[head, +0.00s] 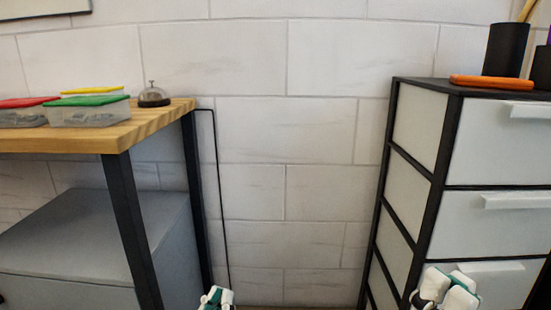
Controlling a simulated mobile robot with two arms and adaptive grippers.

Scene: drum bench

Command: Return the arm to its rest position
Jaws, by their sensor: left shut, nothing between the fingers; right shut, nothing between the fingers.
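My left gripper (217,297) shows at the bottom edge of the head view, in front of the gap between the bench and the drawer unit. Only its white and green tip parts show, and it is shut and empty. My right gripper (452,287) is at the bottom right, in front of the lower drawers. It is shut and empty, touching nothing that I can see. The rest of both arms is outside the view.
A wooden bench (75,142) at left holds lidded boxes (89,112) and a bell (153,97). A grey cabinet (95,240) stands under it. A drawer unit (490,160) at right bears an orange object (490,82) and black cups (504,50). Open space lies between.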

